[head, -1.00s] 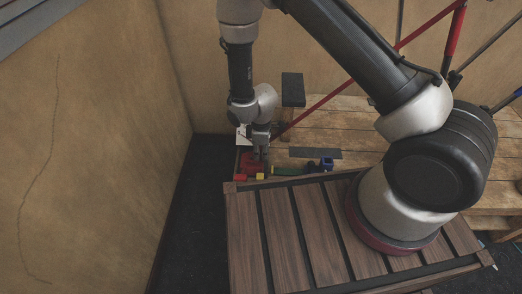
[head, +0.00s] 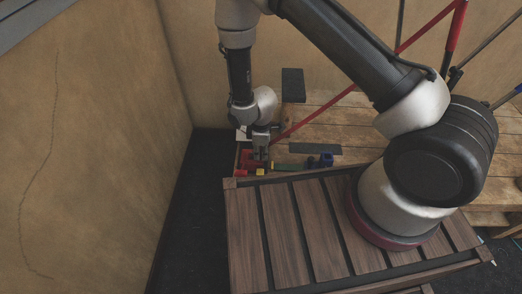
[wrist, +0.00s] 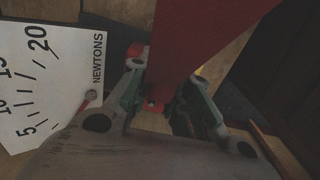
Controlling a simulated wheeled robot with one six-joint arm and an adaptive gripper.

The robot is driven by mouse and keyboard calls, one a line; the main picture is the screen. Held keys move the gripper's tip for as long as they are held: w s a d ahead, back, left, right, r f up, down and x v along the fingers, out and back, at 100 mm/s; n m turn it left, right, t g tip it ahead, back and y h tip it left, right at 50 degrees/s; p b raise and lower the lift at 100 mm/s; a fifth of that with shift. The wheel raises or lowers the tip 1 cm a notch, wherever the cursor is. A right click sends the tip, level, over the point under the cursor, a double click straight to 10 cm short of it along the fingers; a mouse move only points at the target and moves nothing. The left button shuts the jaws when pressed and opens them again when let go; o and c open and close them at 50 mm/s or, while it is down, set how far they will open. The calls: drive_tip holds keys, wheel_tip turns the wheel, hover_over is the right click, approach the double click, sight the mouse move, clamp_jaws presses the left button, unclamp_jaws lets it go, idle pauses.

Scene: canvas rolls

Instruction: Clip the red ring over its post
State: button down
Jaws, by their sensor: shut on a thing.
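My gripper (head: 260,156) points down at the far left corner of the wooden bench, above small coloured parts. In the wrist view its fingers (wrist: 168,100) are closed in on red material between them. This appears to be the red ring's end, but its outline is hidden by the fingers. A wide red band (wrist: 190,40) rises from between the fingers. A small red part (wrist: 152,105) shows low between the fingertips. In the head view a red piece (head: 248,161) lies beside the gripper. I cannot make out the post or whether the ring touches it.
A white dial card marked NEWTONS (wrist: 50,75) stands close left of the fingers. A long red bar (head: 340,95) slants up right. The slatted top (head: 280,230) in front is clear.

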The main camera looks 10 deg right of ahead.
drive_tip(key=shift+f, duration=0.2)
drive_tip(key=c, duration=1.3)
unclamp_jaws()
drive_tip(key=shift+o, duration=0.2)
drive_tip(key=shift+r, duration=0.1)
wheel_tip(320, 180, up, 12)
drive_tip(key=shift+f, duration=0.1)
